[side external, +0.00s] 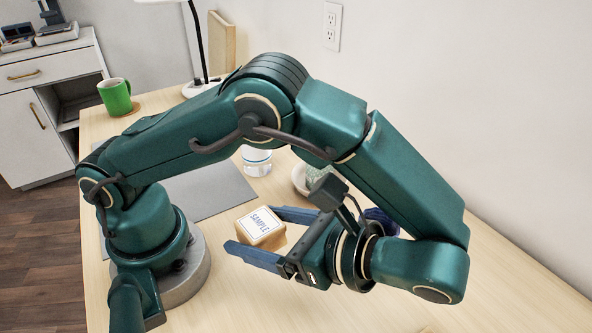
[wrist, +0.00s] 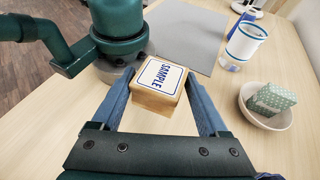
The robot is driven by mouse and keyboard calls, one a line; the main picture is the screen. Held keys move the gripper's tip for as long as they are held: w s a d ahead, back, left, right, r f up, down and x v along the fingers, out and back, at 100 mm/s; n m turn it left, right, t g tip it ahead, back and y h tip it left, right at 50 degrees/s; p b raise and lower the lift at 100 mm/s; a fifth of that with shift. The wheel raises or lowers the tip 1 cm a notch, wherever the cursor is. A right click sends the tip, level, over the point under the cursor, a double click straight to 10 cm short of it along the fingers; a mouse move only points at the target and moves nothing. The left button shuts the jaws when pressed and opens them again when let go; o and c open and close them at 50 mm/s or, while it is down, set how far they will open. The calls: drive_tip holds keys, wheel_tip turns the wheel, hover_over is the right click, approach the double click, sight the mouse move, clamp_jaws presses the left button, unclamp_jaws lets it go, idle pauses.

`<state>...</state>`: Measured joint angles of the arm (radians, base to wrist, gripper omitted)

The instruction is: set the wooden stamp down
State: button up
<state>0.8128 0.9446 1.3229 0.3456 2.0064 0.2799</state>
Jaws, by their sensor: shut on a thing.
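The wooden stamp (side external: 262,229) is a light wood block with a white, blue-edged label reading SAMPLE on its upper face. It also shows in the wrist view (wrist: 160,82), label up, between the fingers. My gripper (side external: 252,230) has its two blue fingers along opposite sides of the block and is shut on it. In the wrist view my gripper (wrist: 160,76) holds the block near the fingertips. The stamp looks roughly level and is low over the wooden tabletop (side external: 215,302). I cannot tell whether its underside touches the table.
A grey mat (wrist: 190,38) lies beyond the stamp. A white cup with blue bands (wrist: 246,40) and a bowl (wrist: 265,120) holding a green patterned block (wrist: 271,98) stand to the right. A green mug (side external: 115,96) and a lamp (side external: 200,84) are at the back. Front tabletop is clear.

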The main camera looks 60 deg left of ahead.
drive_tip(key=n+g, duration=0.1)
drive_tip(key=s+d+n+g+h, duration=0.1)
drive_tip(key=s+n+g+h, duration=0.1)
drive_tip(key=shift+d+f+n, duration=0.3)
drive_tip(key=shift+d, duration=0.05)
drive_tip(key=s+d+n+g+h, duration=0.2)
drive_tip(key=d+n+g+h, duration=0.3)
drive_tip(key=n+h, duration=0.25)
drive_tip(key=n+t+h, duration=1.3)
drive_tip(key=n+h, duration=0.4)
drive_tip(key=n, duration=0.3)
hover_over(336, 321)
drive_tip(key=shift+m+y, duration=0.25)
wheel_tip(336, 321, down, 5)
drive_tip(key=shift+d, duration=0.1)
drive_tip(key=shift+f, duration=1.8)
drive_tip(key=shift+f, duration=0.1)
